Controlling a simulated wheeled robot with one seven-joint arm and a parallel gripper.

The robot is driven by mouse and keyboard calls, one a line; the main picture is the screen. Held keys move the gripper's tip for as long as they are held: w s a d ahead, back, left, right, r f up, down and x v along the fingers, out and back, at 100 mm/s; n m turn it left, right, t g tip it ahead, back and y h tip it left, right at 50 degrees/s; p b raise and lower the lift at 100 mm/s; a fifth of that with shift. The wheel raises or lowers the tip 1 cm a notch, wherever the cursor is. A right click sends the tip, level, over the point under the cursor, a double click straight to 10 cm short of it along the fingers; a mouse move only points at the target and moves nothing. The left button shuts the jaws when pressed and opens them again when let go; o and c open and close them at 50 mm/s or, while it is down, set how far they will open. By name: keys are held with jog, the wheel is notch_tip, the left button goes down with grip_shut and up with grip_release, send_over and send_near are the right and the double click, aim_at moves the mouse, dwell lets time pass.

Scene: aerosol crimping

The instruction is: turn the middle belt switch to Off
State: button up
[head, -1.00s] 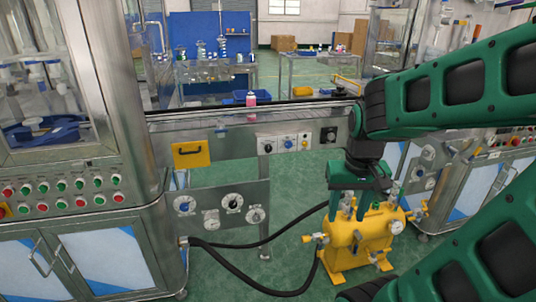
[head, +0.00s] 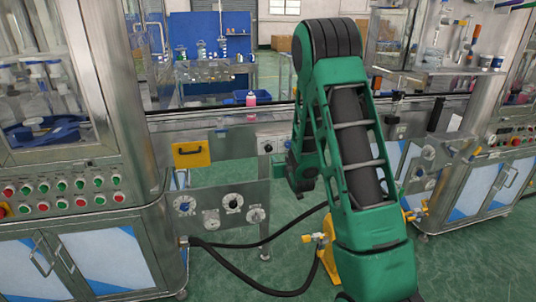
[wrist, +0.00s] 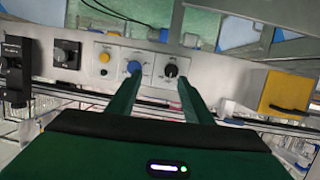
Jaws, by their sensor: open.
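The black knob also shows in the head view (head: 266,147). Labels are too small to read. My gripper (wrist: 158,79) is open and empty, its green fingers pointing at the panel. The black knob lies between the fingertips, nearer the right one; the left fingertip overlaps the blue knob's lower edge. Contact cannot be told.
A yellow panel with a handle (head: 191,154) is on the conveyor side left of the knobs. A plate with several dials (head: 232,203) hangs below. A pink bottle (head: 251,98) stands on the belt.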

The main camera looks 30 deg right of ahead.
aim_at(269, 149)
jog(key=w+t, duration=0.1)
jog(key=w, duration=0.3)
jog(key=w+d+f+t, duration=0.1)
jog(key=w, duration=0.3)
jog(key=w+f+t, duration=0.1)
jog(key=w, duration=0.3)
jog(key=shift+w+d+f, duration=0.15)
jog(key=shift+w+f, duration=0.05)
jog(key=shift+w, duration=0.2)
